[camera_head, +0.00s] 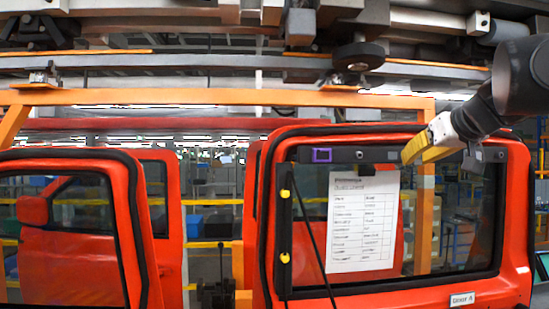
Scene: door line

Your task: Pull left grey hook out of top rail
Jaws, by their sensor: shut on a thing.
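The top rail (345,155) is a dark bar across the upper window of the right red door. My gripper (406,157) reaches in from the upper right, with its yellow fingers at the rail, right of its middle. The fingers are shut on the left grey hook (393,156), of which only a small grey piece shows beside the fingertips. The fingers hide the rest, and I cannot tell how far it sits in the rail. Another small grey piece (478,154) shows near the rail's right end. A purple-outlined square (321,155) marks the rail's left part.
A printed sheet (362,220) hangs in the window below the rail. A dark upright strip with yellow knobs (285,258) runs down the window's left side. Another red door (70,230) stands at left. An orange overhead frame (200,97) crosses above the doors.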

